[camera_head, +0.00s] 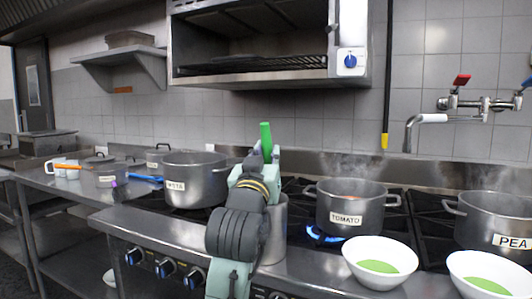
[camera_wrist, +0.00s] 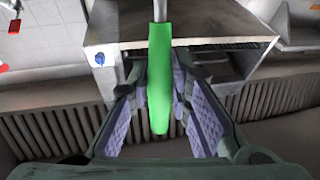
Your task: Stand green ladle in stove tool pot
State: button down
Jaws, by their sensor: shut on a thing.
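The green ladle's handle (camera_head: 266,139) sticks up from the top of my gripper (camera_head: 258,172), near the middle of the head view. In the wrist view the green handle (camera_wrist: 159,85) lies between the purple-padded fingers of my gripper (camera_wrist: 160,78), which is shut on it. A thin metal shaft (camera_wrist: 160,10) runs from the handle out of the top of the picture; the ladle's bowl is not seen. A plain metal container (camera_head: 281,217), which looks like the stove tool pot, stands on the stove behind my gripper. My arm hides much of it, including part of its rim.
A TOMATO pot (camera_head: 350,206) steams over a blue flame, right of my gripper. A PEA pot (camera_head: 497,219) stands farther right. Another big pot (camera_head: 196,180) stands left. Two white bowls (camera_head: 380,250) (camera_head: 487,284) of green soup sit at the front right edge.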

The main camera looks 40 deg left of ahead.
jog(key=shift+f, duration=0.1)
jog(key=c, duration=1.4)
grip_release()
